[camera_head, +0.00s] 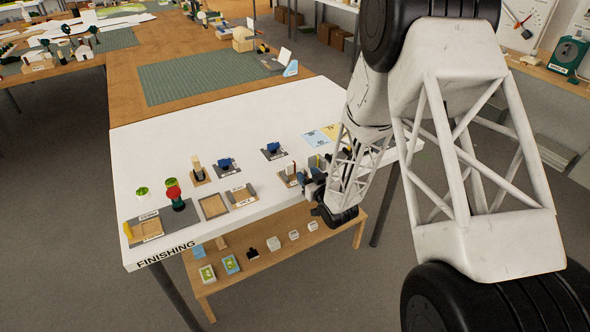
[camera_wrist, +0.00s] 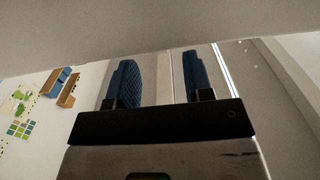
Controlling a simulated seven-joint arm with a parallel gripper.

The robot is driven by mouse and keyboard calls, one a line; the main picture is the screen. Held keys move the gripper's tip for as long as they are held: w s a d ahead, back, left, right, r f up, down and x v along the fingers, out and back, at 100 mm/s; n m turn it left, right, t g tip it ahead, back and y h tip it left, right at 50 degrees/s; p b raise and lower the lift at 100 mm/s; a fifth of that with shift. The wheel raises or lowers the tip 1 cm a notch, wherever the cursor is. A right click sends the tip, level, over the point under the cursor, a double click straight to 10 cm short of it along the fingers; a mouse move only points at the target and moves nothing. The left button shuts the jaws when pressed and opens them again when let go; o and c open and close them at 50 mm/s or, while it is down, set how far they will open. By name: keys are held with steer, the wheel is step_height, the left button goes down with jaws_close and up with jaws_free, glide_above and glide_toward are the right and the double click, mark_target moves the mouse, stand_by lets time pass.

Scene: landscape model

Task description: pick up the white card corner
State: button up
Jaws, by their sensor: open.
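My gripper (camera_head: 308,178) is at the right part of the white FINISHING table, low beside a small wooden tray (camera_head: 284,181). A small white upright piece (camera_head: 291,168) stands at that tray, just left of the gripper; it may be the white card corner, but it is too small to tell. In the wrist view my gripper (camera_wrist: 160,68) shows two blue ridged fingers spread apart, with nothing clearly held between them. A large pale surface (camera_wrist: 120,25) fills the top of that view; I cannot tell what it is.
A lower wooden shelf (camera_head: 240,275) holds small white blocks.

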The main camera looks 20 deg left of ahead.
mark_target(302, 169)
steer(key=shift+x, duration=1.75)
steer(key=shift+c, duration=0.2)
jaws_close()
